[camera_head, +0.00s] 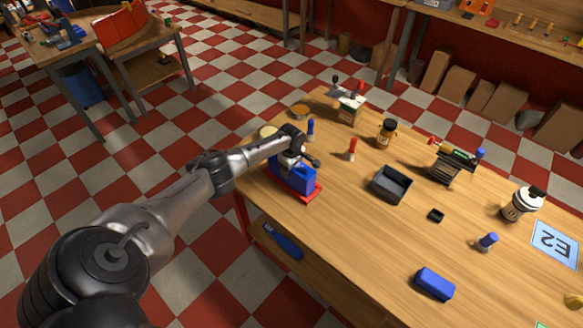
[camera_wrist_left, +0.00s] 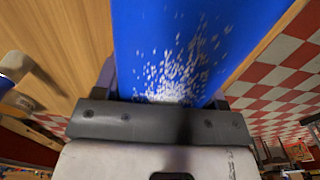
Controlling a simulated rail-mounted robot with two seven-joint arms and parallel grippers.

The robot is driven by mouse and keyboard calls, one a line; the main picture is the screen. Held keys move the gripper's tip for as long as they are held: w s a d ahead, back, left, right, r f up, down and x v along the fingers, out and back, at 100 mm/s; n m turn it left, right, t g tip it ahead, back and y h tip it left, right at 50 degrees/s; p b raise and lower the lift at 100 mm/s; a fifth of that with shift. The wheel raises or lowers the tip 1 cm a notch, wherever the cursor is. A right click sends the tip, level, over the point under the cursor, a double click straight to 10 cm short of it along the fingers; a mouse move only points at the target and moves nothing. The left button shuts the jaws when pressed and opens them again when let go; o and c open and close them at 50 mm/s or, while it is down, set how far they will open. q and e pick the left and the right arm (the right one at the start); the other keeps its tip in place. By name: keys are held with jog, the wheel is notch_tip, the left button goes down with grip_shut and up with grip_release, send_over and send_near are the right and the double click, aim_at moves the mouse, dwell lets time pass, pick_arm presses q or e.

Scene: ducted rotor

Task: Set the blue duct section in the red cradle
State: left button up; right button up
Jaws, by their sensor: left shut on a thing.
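The blue duct section (camera_head: 303,180) is at the table's left edge in the head view. It fills the upper middle of the left wrist view (camera_wrist_left: 190,45), with pale specks on its face. My left gripper (camera_head: 289,160) is above it and shut on it. The red cradle (camera_head: 313,194) shows as a low red base directly under the blue section. I cannot tell whether the section rests fully in it or is slightly above. Part of the section is hidden by my gripper. My right gripper is not in view.
A red-capped item (camera_head: 352,150) and a small blue one (camera_head: 310,130) stand close by. A black open tray (camera_head: 391,184) lies to the right. A blue block (camera_head: 434,284) lies near the front. The table around the tray has free room.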

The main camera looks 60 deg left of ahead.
pick_arm(q)
jog(key=o, duration=1)
jog(key=shift+f, duration=0.1)
notch_tip(320, 180, up, 12)
jog(key=p, duration=0.2)
jog(key=shift+f+p, duration=0.15)
jog(key=shift+p, duration=0.2)
jog(key=shift+d, duration=0.35)
jog(key=s+d+f+m+t, duration=0.1)
jog(key=s+d+f+m, duration=0.3)
jog(key=d, duration=0.6)
jog(key=s+d+f+m, duration=0.2)
jog(key=s+d+m, duration=0.3)
jog(key=d, duration=0.4)
jog(key=s+d+f+m+t, duration=0.1)
jog(key=s+d+f+m, duration=0.1)
jog(key=d+m, duration=0.6)
jog(key=s+d+r+m, duration=0.3)
jog(key=s+d, duration=0.1)
jog(key=s, duration=0.5)
jog(key=s+d+r+m+t, duration=0.1)
jog(key=s+d+r+m, duration=0.2)
jog(key=s, duration=0.6)
jog(key=shift+d+t, duration=0.3)
jog(key=shift+d, duration=0.95)
